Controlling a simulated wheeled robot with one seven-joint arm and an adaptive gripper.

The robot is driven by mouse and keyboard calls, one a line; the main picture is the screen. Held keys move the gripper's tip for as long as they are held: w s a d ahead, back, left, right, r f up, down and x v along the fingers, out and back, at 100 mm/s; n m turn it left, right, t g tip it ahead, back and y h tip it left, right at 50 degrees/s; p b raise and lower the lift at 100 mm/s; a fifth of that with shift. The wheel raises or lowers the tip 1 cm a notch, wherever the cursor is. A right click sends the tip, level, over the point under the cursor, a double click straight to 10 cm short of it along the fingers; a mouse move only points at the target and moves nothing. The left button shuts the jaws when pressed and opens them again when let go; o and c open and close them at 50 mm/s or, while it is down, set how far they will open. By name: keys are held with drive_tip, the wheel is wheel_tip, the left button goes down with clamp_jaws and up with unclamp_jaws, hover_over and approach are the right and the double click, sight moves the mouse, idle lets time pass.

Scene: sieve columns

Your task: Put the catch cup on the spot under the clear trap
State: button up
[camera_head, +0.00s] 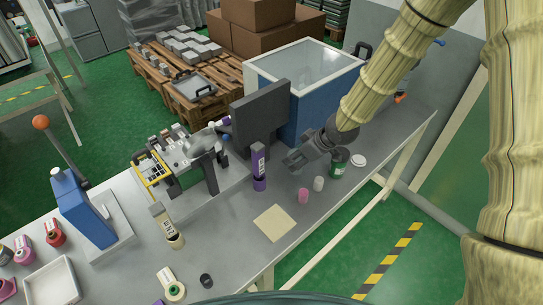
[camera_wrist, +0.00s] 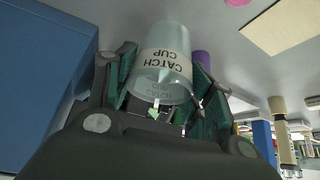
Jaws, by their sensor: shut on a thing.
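The catch cup (camera_wrist: 165,50) is a pale, see-through cup with a "CATCH CUP" label, upside down in the wrist view. My gripper (camera_wrist: 164,88) is shut on it, with a finger on each side.
A beige sheet (camera_head: 274,223) lies on the bench (camera_head: 225,255).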

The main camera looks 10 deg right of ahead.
drive_tip(key=w+a+p, duration=0.3)
drive_tip(key=w+a, duration=0.3)
drive_tip(key=shift+w+a+f+p, duration=0.15)
drive_tip(key=shift+f+p, duration=0.25)
drive_tip(key=shift+f, duration=0.75)
drive_tip(key=shift+w+a+f+p, duration=0.15)
drive_tip(key=shift+f+p, duration=0.25)
drive_tip(key=shift+f, duration=0.7)
drive_tip(key=shift+a+f+p, duration=0.15)
drive_tip(key=shift+f+p, duration=0.25)
drive_tip(key=shift+f, duration=0.75)
drive_tip(key=shift+f, duration=0.2)
drive_tip(key=o, duration=0.9)
drive_tip(key=shift+c, duration=0.2)
drive_tip(key=shift+r, duration=0.3)
